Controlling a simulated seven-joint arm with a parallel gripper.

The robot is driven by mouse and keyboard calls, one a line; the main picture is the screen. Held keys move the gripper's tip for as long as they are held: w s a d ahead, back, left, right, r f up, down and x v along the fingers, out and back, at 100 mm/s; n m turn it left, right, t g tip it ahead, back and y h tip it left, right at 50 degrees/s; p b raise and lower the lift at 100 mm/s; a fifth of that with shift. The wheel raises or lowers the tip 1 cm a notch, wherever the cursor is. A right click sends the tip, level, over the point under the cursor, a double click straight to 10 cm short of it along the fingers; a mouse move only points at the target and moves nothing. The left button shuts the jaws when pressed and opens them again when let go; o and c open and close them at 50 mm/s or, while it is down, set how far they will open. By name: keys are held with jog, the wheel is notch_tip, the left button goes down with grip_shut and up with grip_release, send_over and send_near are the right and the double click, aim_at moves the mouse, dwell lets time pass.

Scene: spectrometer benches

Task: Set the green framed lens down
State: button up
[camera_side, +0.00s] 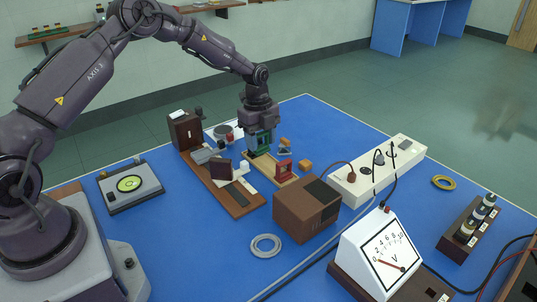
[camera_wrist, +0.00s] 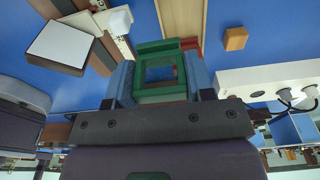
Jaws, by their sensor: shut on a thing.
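The green framed lens (camera_side: 260,142) is in my gripper, upright, over the far end of a light wooden tray or rail. In the wrist view the green framed lens (camera_wrist: 160,68) sits between the two blue-grey fingers of my gripper (camera_wrist: 160,80), which are shut on it. The side view also shows my gripper (camera_side: 259,135) pointing down. I cannot tell whether the lens frame touches the wood. A red framed piece (camera_side: 284,170) stands on the near end of the same wooden tray (camera_side: 262,166); part of it shows behind the green frame in the wrist view (camera_wrist: 190,43).
A brown board (camera_side: 232,198) with blocks lies left of the tray. A brown box (camera_side: 306,208) stands in front, and a white bench unit (camera_side: 375,170) to the right. A small orange block (camera_side: 305,164) is close by. A voltmeter (camera_side: 380,255) stands at front.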

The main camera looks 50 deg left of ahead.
aim_at(269, 166)
jog(key=w+f, duration=0.3)
jog(key=shift+a+f, duration=0.3)
jog(key=shift+a, duration=0.05)
jog(key=shift+f, duration=1.55)
jog(key=shift+f, duration=0.15)
jog(key=o, duration=1)
